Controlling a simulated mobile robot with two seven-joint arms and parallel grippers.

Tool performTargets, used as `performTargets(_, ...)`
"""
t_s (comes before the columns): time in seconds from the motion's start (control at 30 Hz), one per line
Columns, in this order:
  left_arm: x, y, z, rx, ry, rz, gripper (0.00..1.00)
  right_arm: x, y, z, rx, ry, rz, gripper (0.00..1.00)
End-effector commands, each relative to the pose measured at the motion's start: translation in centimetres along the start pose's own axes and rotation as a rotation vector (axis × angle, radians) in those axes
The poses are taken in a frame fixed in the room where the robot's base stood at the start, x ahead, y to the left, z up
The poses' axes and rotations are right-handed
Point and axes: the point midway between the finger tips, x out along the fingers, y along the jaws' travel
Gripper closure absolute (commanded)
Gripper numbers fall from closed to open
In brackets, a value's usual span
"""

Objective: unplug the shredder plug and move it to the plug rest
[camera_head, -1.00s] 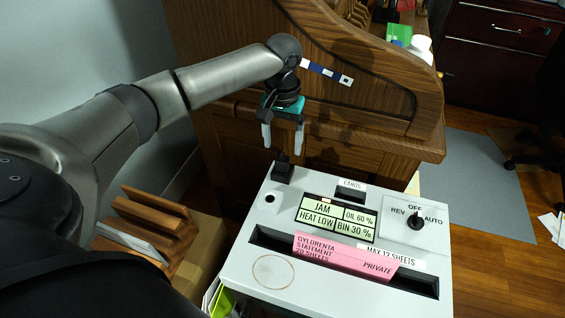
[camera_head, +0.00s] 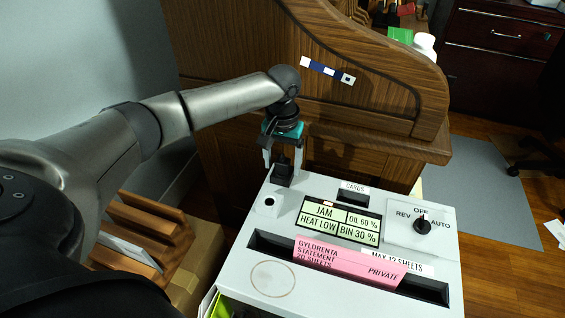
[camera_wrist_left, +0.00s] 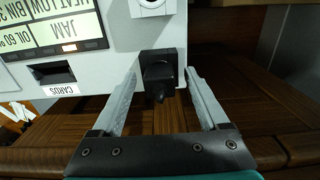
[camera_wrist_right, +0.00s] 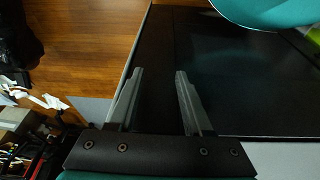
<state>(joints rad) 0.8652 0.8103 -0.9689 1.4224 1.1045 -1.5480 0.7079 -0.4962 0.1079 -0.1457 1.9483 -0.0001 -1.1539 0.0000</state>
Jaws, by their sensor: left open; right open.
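The black shredder plug (camera_head: 283,172) stands at the back left corner of the white shredder top (camera_head: 330,186). It also shows in the left wrist view (camera_wrist_left: 158,68), with a darker knob facing the camera. My left gripper (camera_head: 283,158) is open, its fingertips on either side of the plug with a gap visible in the wrist view (camera_wrist_left: 160,74). A small white fitting with a round hole (camera_head: 269,205) is just in front of the plug; I cannot tell whether it is the plug rest. My right gripper (camera_wrist_right: 159,72) is open and empty, outside the head view.
A pink paper (camera_head: 350,262) stands in the shredder slot. A display panel (camera_head: 340,221) and a rotary switch (camera_head: 422,226) are on the top. A wooden desk (camera_head: 350,75) rises close behind. A wooden rack (camera_head: 145,235) stands at the left. Dark panels (camera_wrist_right: 235,80) lie below my right gripper.

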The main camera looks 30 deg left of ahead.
Motion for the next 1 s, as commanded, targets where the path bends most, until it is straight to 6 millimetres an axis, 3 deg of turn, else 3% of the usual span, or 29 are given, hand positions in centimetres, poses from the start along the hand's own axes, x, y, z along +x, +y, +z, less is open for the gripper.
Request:
performTargets(0.17, 0.0, 0.01, 0.01, 0.0, 0.0, 0.0, 0.22, -0.02, 0.01, 0.01, 0.0, 0.0, 0.0, 0.5)
performTargets(0.87, -0.02, -0.02, 0.0, 0.0, 0.0, 0.0, 1.0, 0.01, -0.03, -0.01, 0.0, 0.0, -0.001, 0.5)
performTargets(0.97, -0.03, -0.02, 0.0, 0.0, 0.0, 0.0, 1.0, 0.01, -0.03, -0.01, 0.0, 0.0, -0.001, 0.5)
performTargets(1.0, -0.04, -0.02, -0.01, 0.0, 0.0, 0.0, 0.61, 0.01, -0.04, 0.0, 0.0, 0.0, -0.001, 0.5)
